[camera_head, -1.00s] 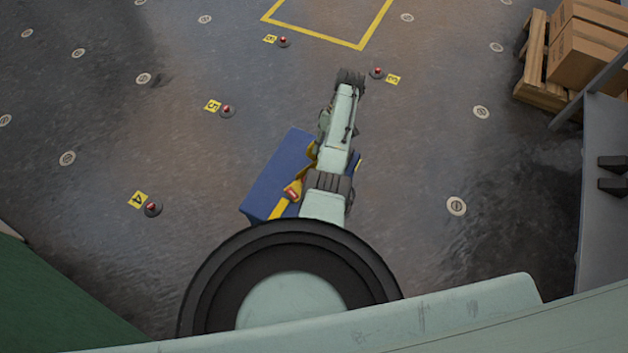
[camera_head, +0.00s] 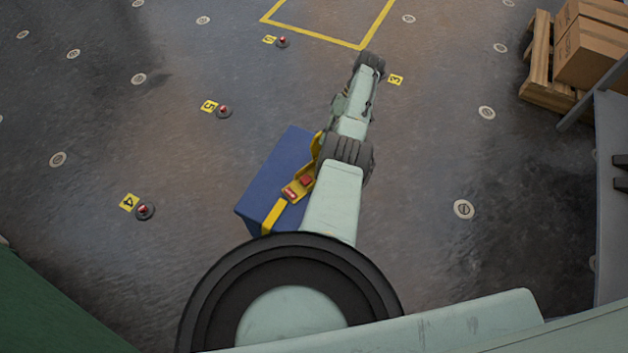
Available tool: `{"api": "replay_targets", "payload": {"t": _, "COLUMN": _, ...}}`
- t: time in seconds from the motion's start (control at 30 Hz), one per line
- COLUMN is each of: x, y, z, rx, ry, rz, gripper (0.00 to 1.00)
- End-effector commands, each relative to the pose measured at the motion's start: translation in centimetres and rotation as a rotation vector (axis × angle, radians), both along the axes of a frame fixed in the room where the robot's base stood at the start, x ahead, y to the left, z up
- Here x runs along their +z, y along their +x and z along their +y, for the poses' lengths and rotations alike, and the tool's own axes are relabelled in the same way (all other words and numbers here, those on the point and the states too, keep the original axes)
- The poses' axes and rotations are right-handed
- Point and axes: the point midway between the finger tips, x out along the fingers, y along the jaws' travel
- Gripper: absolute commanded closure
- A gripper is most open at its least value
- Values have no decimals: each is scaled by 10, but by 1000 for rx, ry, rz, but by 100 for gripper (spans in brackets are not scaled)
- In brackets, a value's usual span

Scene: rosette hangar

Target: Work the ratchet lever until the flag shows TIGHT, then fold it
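A blue box (camera_head: 275,180) stands below my arm, with a yellow strap (camera_head: 273,216) running over it. On the strap is a ratchet (camera_head: 298,188) with red parts; a small red label shows on it, but its lettering is too small to read. A yellow piece (camera_head: 316,150), perhaps the lever or more strap, rises beside my arm; I cannot tell which. My arm covers the right side of the box. My gripper is hidden behind the arm's far links, so its fingers and their hold cannot be seen.
Numbered yellow markers with red-topped floor pegs stand around, such as marker 4 (camera_head: 129,202) and marker 5 (camera_head: 209,106). A wooden pallet with cartons (camera_head: 592,50) is at the upper right. A yellow floor outline (camera_head: 315,36) lies at the top. Open floor surrounds the box.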

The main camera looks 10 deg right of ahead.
Motion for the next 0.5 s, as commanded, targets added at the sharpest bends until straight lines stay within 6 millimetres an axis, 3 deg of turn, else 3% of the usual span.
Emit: {"api": "replay_targets", "payload": {"t": 0.5, "x": -4, "y": 4, "z": -5, "rx": 2, "ry": 30, "rz": 17, "gripper": 100}}
